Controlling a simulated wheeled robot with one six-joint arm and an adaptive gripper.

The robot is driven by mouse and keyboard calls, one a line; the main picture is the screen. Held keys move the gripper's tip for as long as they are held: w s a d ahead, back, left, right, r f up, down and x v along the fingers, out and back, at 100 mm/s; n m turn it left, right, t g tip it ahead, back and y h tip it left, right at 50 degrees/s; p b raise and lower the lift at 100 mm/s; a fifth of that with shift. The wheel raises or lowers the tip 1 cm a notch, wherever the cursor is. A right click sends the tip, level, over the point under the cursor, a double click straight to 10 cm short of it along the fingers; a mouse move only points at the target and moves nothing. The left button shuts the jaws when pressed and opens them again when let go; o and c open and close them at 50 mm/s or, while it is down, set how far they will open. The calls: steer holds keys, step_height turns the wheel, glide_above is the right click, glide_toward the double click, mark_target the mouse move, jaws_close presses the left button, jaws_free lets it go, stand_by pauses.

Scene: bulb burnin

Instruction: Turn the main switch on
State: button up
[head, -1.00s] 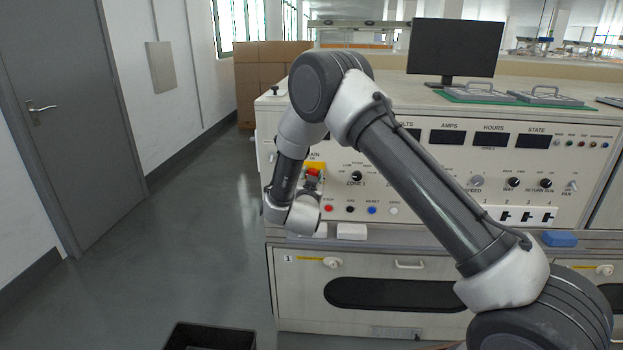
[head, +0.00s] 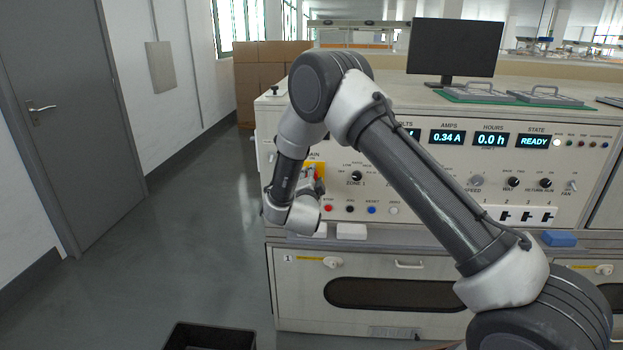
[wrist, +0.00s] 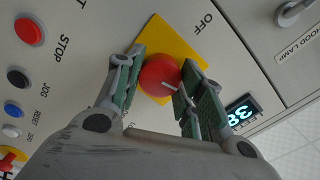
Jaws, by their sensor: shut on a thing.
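The main switch is a round red knob (wrist: 160,75) on a yellow plate (wrist: 190,42) in the wrist view, with a pale line across the knob. My gripper (wrist: 162,84) has a finger on each side of the knob and is shut on it. In the head view the yellow plate (head: 320,168) shows at the panel's left end, and my arm hides much of the switch. The displays are lit: the amps display (head: 447,138) reads 0.34 A, the hours display (head: 491,140) 0.0 h and the state display (head: 534,141) READY.
A row of buttons sits near the switch, including the red stop button (wrist: 28,31) and the blue reset button (wrist: 14,109). A monitor (head: 455,48) stands on the bench top. A black bin (head: 210,337) is on the floor. The floor at left is clear.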

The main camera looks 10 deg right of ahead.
steer(key=shift+m, duration=1.1)
steer(key=o, duration=1)
steer(key=shift+s, duration=0.1)
steer(key=v, duration=1.2)
